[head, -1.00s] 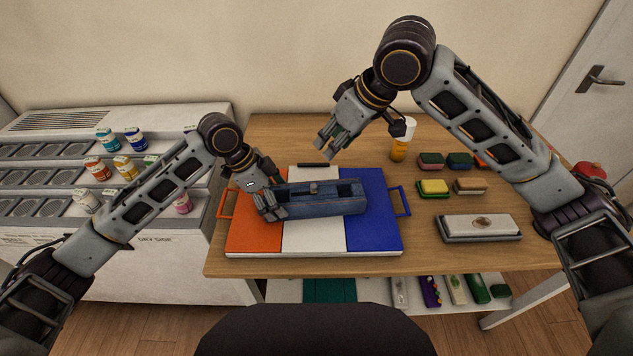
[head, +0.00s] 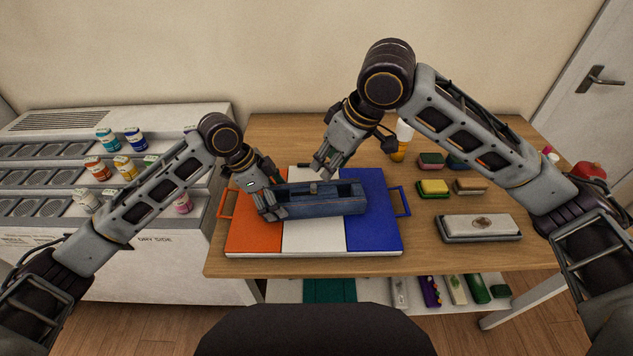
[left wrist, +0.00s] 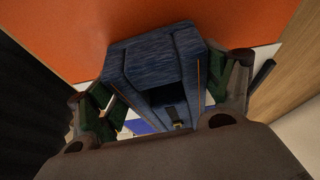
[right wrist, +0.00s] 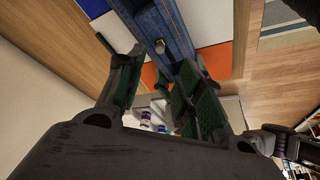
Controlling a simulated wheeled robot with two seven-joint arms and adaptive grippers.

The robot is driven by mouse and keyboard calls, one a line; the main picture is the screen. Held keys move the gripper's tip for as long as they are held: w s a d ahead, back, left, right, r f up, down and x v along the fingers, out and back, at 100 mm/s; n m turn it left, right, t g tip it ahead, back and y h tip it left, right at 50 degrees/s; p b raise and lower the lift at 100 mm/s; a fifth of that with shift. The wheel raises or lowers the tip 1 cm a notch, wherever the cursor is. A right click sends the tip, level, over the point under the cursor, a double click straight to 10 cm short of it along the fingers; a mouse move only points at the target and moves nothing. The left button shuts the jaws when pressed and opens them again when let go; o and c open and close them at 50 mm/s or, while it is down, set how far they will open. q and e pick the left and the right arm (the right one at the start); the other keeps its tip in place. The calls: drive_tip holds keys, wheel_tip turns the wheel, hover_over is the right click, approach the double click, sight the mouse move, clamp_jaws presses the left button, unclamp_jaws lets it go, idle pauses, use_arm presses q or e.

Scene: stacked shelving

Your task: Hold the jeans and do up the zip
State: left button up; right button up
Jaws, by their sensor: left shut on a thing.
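The jeans (head: 335,200), a boxy blue denim piece with a dark opening along the top, lie on a three-coloured board. A small metallic zip pull (right wrist: 160,47) shows on them in the right wrist view, and in the left wrist view (left wrist: 176,118). My left gripper (head: 272,203) is shut on the left end of the jeans (left wrist: 155,65), one finger on each side. My right gripper (head: 323,168) is open, above and behind the middle of the jeans; its fingers are spread with the zip pull beyond them in the right wrist view. They look empty.
The orange, white and blue board (head: 313,238) has side handles and sits on a wooden table (head: 440,200). A rack with small bottles (head: 60,150) is at the left.

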sight(314, 186)
drive_tip(key=shift+x, duration=5.15)
clamp_jaws()
